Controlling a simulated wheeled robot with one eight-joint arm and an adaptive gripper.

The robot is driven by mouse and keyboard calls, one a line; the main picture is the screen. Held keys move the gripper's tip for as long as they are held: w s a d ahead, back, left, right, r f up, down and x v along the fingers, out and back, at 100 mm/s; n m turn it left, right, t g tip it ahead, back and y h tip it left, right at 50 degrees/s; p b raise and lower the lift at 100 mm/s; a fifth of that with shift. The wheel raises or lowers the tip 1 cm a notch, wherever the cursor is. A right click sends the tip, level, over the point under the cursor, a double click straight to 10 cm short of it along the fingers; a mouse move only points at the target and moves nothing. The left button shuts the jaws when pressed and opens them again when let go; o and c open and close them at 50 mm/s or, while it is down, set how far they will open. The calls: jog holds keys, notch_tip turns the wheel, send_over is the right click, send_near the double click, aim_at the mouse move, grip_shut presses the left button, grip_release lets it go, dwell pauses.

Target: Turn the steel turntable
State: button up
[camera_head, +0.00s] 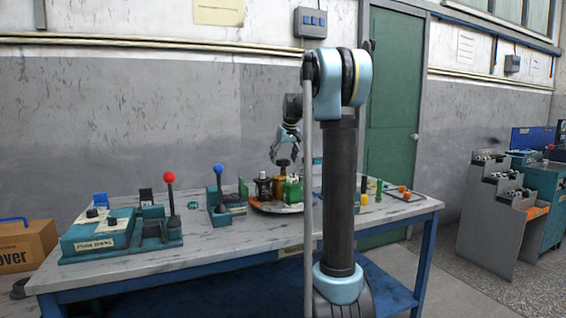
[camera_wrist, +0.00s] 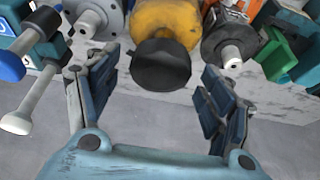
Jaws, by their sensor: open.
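The steel turntable (camera_head: 268,208) is a low round plate on the workbench, carrying several parts, partly hidden behind my arm in the head view. My gripper (camera_head: 284,160) is above it, pointing down. In the wrist view my gripper (camera_wrist: 160,66) is open, with one finger on each side of a black round knob (camera_wrist: 160,66) on a yellow-orange body (camera_wrist: 167,22). The knob shows also in the head view (camera_head: 283,162), just below the fingers. I see gaps between knob and fingers; contact is not visible. The turntable's plate cannot be made out in the wrist view.
The workbench (camera_head: 220,248) also holds a red-knobbed lever (camera_head: 169,178), a blue-knobbed lever (camera_head: 218,170) and a teal control box (camera_head: 95,238) to the left. A tray (camera_head: 405,194) with small orange parts lies to the right. Grey metal parts (camera_wrist: 228,45) flank the yellow body.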

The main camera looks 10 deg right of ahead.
jog(key=shift+w+f, duration=0.15)
jog(key=shift+f, duration=0.2)
jog(key=c, duration=1.5)
jog(key=shift+d, duration=0.1)
